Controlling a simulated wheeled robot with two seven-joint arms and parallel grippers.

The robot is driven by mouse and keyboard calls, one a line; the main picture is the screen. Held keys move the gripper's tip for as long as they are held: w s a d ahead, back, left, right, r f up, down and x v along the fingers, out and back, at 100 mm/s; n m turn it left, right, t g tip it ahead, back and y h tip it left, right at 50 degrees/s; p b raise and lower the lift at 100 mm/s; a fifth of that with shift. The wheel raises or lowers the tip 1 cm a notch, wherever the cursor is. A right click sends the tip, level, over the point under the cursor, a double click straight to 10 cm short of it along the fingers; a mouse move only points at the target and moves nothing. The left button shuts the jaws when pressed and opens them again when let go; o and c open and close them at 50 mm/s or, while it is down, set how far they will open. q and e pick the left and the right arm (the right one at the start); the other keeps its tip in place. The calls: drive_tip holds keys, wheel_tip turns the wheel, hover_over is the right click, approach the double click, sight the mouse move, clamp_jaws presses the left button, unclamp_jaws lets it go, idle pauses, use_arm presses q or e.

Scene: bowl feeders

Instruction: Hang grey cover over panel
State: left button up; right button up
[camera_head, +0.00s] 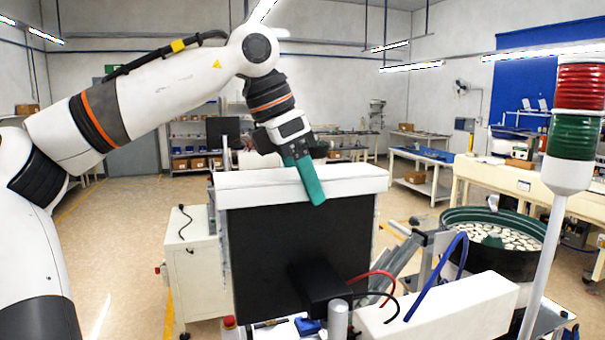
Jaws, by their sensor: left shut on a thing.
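A pale grey-white cover (250,190) lies along the top of an upright black panel (270,245). Its front strip hangs down over the panel's upper edge, and the black face shows below it. My left gripper (314,197) comes down from above, tilted, with a teal finger across the front of the cover right of its middle. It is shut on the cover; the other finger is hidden. My right gripper is not in view.
A green-rimmed bowl feeder (480,213) and a red-green signal tower (575,115) stand right. A white cabinet (192,260) stands left. Open floor lies behind.

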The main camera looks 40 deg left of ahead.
use_arm(q)
drive_tip(key=shift+f, duration=0.15)
drive_tip(key=o, duration=1.6)
drive_tip(key=shift+s+r, duration=0.15)
drive_tip(key=shift+r, duration=0.25)
drive_tip(key=b+v, duration=0.1)
drive_tip(key=v, duration=0.8)
drive_tip(key=shift+s+r+b, duration=0.15)
drive_tip(key=shift+r+b, duration=0.2)
drive_tip(key=shift+b, duration=0.05)
drive_tip(key=shift+s+a+r, duration=0.15)
drive_tip(key=shift+s+r, duration=0.1)
drive_tip(key=shift+r, duration=0.4)
